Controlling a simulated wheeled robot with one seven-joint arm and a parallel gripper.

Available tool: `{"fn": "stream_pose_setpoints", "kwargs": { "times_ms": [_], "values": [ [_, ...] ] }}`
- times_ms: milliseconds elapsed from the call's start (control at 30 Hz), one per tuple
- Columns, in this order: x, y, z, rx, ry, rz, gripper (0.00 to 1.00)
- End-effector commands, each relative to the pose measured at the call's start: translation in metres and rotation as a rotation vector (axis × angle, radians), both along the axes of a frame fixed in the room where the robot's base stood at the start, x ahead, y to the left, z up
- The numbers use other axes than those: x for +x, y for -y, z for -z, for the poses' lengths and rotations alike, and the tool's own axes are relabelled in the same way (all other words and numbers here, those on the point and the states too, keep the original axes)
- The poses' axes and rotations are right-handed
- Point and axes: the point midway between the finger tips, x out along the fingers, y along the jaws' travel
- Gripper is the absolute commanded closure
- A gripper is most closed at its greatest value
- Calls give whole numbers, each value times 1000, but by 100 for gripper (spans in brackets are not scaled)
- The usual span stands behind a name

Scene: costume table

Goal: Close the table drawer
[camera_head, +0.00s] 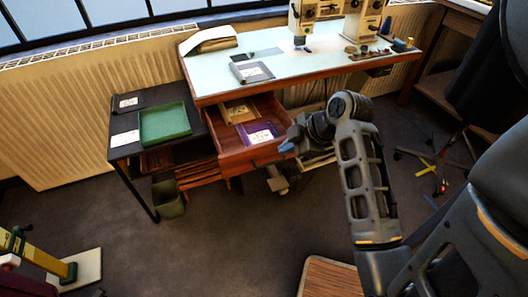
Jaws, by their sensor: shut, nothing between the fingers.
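The table drawer (246,155) is wooden and reddish brown. It is pulled out from under the pale blue tabletop (330,56), on the left side of the table. A purple item with a white label (258,134) and a tan item (238,113) lie inside it. My gripper (287,147) is shut and empty at the drawer's front right corner. Whether it touches the drawer I cannot tell. My arm comes in from the right and hides part of the space under the table.
A dark side table (128,150) with a green tray (164,123) stands left of the drawer. A sewing machine (304,18) is on the tabletop. A dark green bin (168,198) stands on the floor. The carpet (220,245) in front is mostly clear.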

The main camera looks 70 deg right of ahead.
Motion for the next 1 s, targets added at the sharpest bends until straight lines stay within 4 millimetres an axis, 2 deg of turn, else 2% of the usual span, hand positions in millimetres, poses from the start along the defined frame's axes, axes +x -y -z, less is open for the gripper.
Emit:
{"fn": "stream_pose_setpoints", "kwargs": {
  "times_ms": [100, 267, 467, 800, 1000],
  "values": [
    [-9, -7, -4, -51, 9, -73, 100],
    [-8, -9, -1, -71, 13, -104, 100],
    [9, -5, 22, -68, 13, -103, 100],
    [48, 3, 75, -69, 11, -102, 100],
    [66, 24, 73, -72, 12, -101, 100]
  ]
}}
